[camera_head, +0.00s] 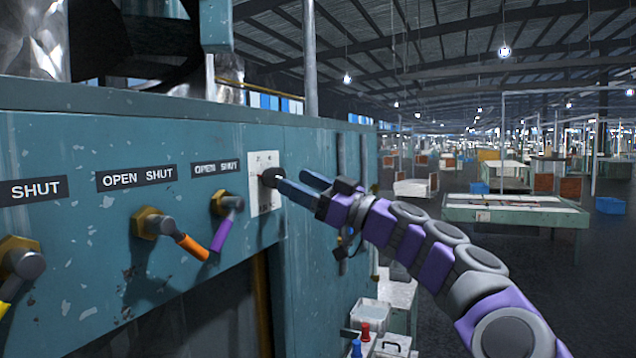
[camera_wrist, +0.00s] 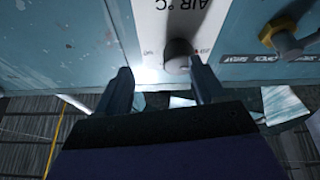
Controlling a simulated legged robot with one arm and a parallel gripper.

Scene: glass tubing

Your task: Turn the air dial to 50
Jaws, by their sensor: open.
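The air dial is a dark round knob (camera_head: 269,177) on a white plate (camera_head: 264,211) at the right end of the teal panel. In the wrist view the knob (camera_wrist: 179,55) looks grey, and the plate (camera_wrist: 160,22) reads "AIR °C" upside down. My gripper (camera_head: 278,180) is open in front of the plate, its fingertips close to the knob. In the wrist view my gripper (camera_wrist: 158,78) has its fingers spread, with the knob beside the right fingertip rather than centred. I cannot tell whether that finger touches it. The dial's number marks are too small to read.
Left of the dial, the teal panel (camera_head: 85,270) carries valves with a purple handle (camera_head: 224,233) and an orange handle (camera_head: 192,247), under "OPEN SHUT" labels. A low bench with a clear box (camera_head: 370,314) stands below right.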

